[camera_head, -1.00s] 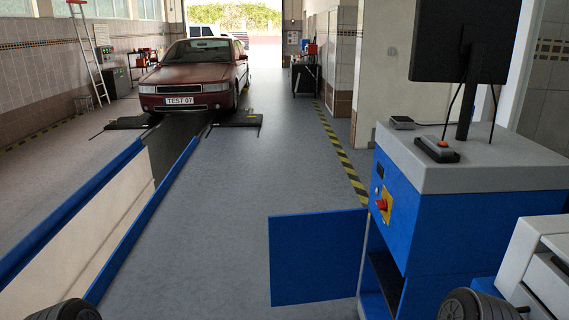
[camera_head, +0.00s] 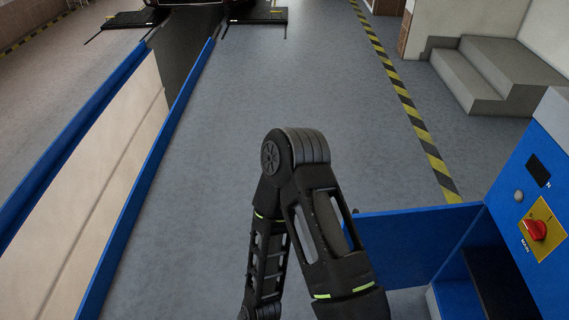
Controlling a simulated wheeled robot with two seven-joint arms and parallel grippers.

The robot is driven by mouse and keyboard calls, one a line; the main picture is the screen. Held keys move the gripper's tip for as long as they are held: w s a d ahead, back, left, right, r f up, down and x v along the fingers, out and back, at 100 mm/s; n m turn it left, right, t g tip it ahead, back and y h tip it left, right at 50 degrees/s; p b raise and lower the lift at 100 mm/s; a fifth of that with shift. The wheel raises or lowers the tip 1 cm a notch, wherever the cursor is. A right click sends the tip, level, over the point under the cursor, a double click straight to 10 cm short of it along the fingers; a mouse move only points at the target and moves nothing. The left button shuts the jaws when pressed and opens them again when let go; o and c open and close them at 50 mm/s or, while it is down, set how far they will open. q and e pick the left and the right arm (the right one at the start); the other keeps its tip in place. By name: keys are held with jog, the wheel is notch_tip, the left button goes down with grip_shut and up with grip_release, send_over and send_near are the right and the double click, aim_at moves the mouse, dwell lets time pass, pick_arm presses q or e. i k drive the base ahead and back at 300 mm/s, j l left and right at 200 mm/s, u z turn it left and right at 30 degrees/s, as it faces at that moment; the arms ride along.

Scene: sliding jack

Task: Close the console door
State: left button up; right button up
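The blue console (camera_head: 529,262) stands at the right edge, with a red switch on a yellow plate on its front. Its blue door (camera_head: 408,243) stands open, swung out to the left, and the dark inside shows beside the hinge. One of my black arms is raised in the middle and covers the door's left part. I cannot see where that arm's gripper is; it is out of the picture below or hidden. No gripper fingers show anywhere, so I cannot tell whether the arm touches the door.
A long pit with blue rails (camera_head: 150,150) runs along the left. Grey steps (camera_head: 485,75) stand at the upper right. A yellow and black floor stripe (camera_head: 405,100) passes the console. The grey floor between pit and stripe is clear.

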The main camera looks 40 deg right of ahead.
aim_at(407, 248)
jog(key=i+z, duration=0.2)
jog(key=i, duration=0.3)
jog(key=i+j+z, duration=0.15)
jog(key=i, duration=0.3)
jog(key=i+j+z, duration=0.2)
jog(key=i, duration=0.25)
jog(key=i+z, duration=0.2)
jog(key=z, duration=0.25)
jog(key=i+z, duration=0.2)
jog(key=z, duration=0.3)
jog(key=i+j+z, duration=0.1)
jog(key=z, duration=0.35)
jog(key=i+j+z, duration=0.2)
jog(key=z, duration=0.3)
jog(key=i+j+z, duration=0.2)
jog(key=z, duration=0.25)
jog(key=i+j+z, duration=0.15)
jog(key=z, duration=0.3)
jog(key=i+j+z, duration=0.2)
jog(key=z, duration=0.3)
jog(key=i+j+z, duration=0.15)
jog(key=j+z, duration=0.15)
jog(key=z, duration=0.15)
jog(key=i+j+z, duration=0.1)
jog(key=j+z, duration=0.2)
jog(key=z, duration=0.15)
